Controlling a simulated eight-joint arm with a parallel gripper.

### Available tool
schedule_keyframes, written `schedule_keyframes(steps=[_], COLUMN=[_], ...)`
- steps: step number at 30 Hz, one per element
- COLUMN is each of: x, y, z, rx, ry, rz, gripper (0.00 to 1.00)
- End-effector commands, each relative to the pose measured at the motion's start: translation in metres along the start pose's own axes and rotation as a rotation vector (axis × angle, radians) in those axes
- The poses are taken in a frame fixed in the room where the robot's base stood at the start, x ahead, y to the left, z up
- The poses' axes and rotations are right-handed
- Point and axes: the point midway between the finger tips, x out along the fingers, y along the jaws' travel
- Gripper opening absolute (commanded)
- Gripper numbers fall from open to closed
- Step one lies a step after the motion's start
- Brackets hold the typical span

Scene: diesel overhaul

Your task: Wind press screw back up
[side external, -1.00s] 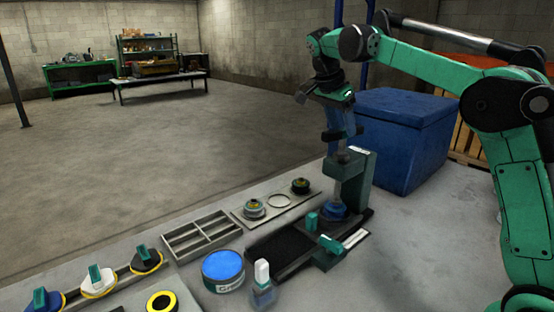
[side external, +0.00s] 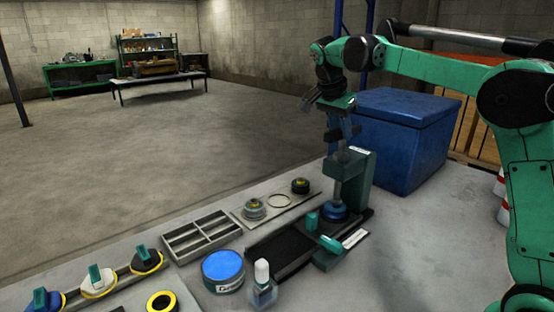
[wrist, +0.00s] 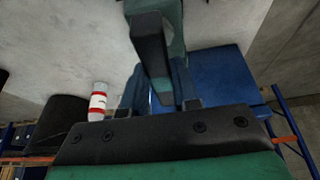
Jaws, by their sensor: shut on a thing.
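The press has a green frame (side external: 360,180) and stands on a dark base at the right end of the row of tools. Its grey screw (side external: 341,165) is upright, above a blue round part (side external: 333,210) on the base. My gripper (side external: 344,132) points down at the top of the screw and is shut on the dark press screw handle (side external: 333,135). In the wrist view, a dark bar (wrist: 152,50) of the press runs between my two fingers, with green press frame behind it. The exact contact of the fingers is partly hidden.
A big blue bin (side external: 405,140) stands close behind the press. In front lie a blue-lidded tin (side external: 223,268), a white-capped bottle (side external: 262,280), a divided grey tray (side external: 201,236) and a plate with round parts (side external: 276,203). A red-and-white cylinder (wrist: 98,101) shows in the wrist view.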

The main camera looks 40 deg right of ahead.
Motion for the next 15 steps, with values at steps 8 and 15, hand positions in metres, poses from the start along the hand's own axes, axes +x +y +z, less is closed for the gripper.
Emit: schedule_keyframes(steps=[8,15], x=[-0.0015,-0.0017], y=[0.0042,0.0039], z=[-0.0017,-0.0016], rx=[-0.297,-0.305], ry=[0.002,0.002], rz=[-0.126,-0.129], gripper=[0.00,0.00])
